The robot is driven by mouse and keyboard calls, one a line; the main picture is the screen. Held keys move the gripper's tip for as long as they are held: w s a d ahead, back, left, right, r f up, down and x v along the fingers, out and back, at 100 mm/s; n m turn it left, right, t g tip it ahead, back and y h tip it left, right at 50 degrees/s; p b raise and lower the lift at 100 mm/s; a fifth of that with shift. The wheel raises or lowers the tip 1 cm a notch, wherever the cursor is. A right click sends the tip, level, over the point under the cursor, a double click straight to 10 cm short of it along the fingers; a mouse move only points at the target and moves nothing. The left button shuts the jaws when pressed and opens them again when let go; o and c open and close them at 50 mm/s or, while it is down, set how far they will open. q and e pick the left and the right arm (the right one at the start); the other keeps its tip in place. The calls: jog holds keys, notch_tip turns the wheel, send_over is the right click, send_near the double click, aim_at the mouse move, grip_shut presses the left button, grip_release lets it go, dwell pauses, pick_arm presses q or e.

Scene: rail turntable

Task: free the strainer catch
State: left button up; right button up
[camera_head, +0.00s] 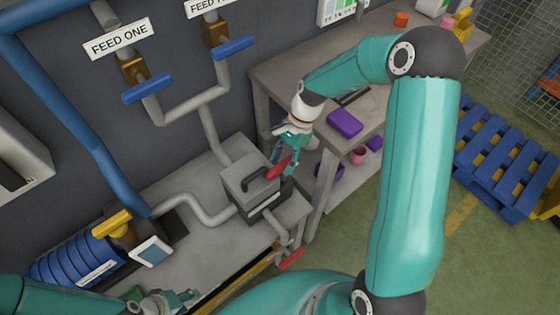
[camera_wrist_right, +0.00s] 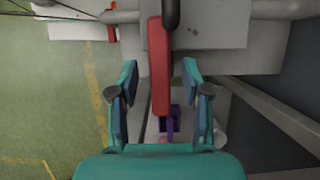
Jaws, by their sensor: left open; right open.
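The strainer is a grey box (camera_head: 240,178) with a black lid handle (camera_head: 258,182). Its red catch (camera_head: 279,167) is a bar at the box's right side. My right gripper (camera_head: 287,157) is at the catch. In the right wrist view the red catch (camera_wrist_right: 159,65) runs between the two open fingers (camera_wrist_right: 160,78), with a visible gap on each side. The grey box (camera_wrist_right: 215,25) and part of the black handle (camera_wrist_right: 171,12) show at the top there. My left gripper (camera_head: 180,298) is open at the lower left, well away from the strainer, partly cut by the frame's bottom edge.
Blue valve levers (camera_head: 148,88) hang under FEED ONE and the second feed sign. A pipe with a yellow handle (camera_head: 112,222) and a blue ribbed drum (camera_head: 75,262) stand left. A red lever (camera_head: 291,259) is below the strainer. A workbench (camera_head: 290,75) with a purple box (camera_head: 345,123) stands behind.

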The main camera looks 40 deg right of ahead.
jog(key=shift+a+f, duration=0.15)
jog(key=shift+f, duration=0.15)
